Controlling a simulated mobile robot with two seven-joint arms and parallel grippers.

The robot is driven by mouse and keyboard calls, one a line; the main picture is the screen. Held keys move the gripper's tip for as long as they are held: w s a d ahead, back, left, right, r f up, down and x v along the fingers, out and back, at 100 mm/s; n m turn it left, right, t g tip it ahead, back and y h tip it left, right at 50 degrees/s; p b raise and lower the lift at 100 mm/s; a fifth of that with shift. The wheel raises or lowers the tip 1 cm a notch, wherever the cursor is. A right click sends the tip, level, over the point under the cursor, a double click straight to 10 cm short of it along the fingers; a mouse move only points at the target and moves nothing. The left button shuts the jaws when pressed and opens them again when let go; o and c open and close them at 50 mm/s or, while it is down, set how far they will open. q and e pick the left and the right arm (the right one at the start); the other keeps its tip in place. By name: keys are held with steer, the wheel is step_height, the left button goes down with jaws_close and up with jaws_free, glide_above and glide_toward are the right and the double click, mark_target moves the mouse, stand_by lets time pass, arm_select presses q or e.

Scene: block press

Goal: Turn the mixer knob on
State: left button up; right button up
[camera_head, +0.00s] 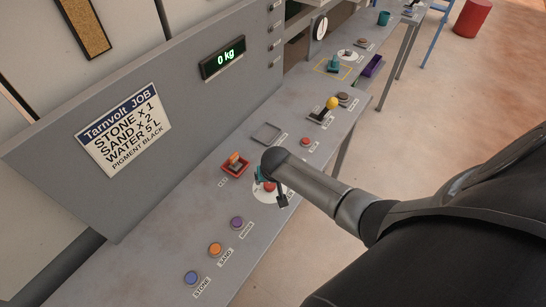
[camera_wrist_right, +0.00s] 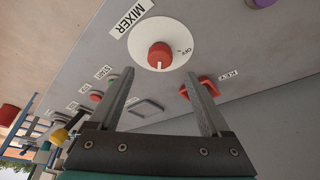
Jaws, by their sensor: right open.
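The mixer knob (camera_wrist_right: 160,55) is red and sits on a round white dial (camera_wrist_right: 178,33) beside a MIXER label (camera_wrist_right: 131,14). An OFF mark shows on the dial. In the head view the white dial (camera_head: 262,196) is partly covered by my right gripper (camera_head: 276,193). In the right wrist view the right gripper (camera_wrist_right: 160,79) is open and empty. The knob appears beyond its fingertips and between them, and I see no contact. My left gripper is in neither view.
A red key switch tray (camera_head: 235,163) lies near the dial. Blue (camera_head: 191,277), orange (camera_head: 215,249) and purple (camera_head: 237,223) buttons line the near panel. A yellow-topped lever (camera_head: 332,103) stands farther along. A job sign (camera_head: 124,128) and a "0 kg" display (camera_head: 223,58) are on the back panel.

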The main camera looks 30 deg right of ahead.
steer(key=v, duration=0.9)
stand_by(0.5)
steer(key=shift+s, duration=0.1)
